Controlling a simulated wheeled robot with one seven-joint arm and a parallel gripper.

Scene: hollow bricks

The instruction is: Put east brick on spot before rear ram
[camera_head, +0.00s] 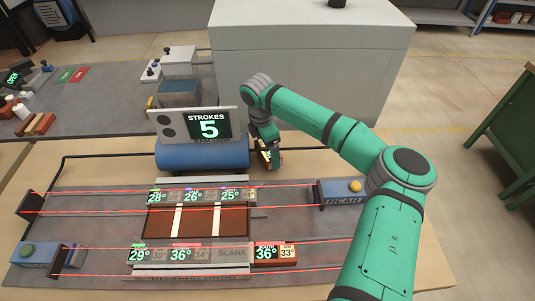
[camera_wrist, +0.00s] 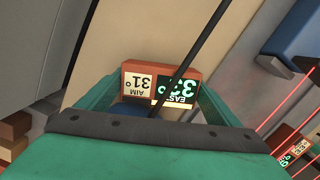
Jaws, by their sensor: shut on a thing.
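The east brick (camera_wrist: 185,68) is orange-brown, with "EAST 33°" and "AIM 31°" labels upside down in the wrist view. My gripper (camera_head: 268,153) is shut on it, just right of the blue cylinder, and mostly hides it in the head view. The rear ram (camera_head: 343,193) is a blue block marked "REAR", with a yellow button and a dark pusher plate on its left. The bare grey strip (camera_head: 285,194) before that plate, right of the upper brick row, lies between red lines. The brick is up and left of this strip in the head view.
A brown chamber (camera_head: 160,222) with an upper row showing 28°, 26° and 25° is left of the strip. Another blue ram (camera_head: 35,254) stands lower left. A black rail (camera_wrist: 200,45) crosses before the brick.

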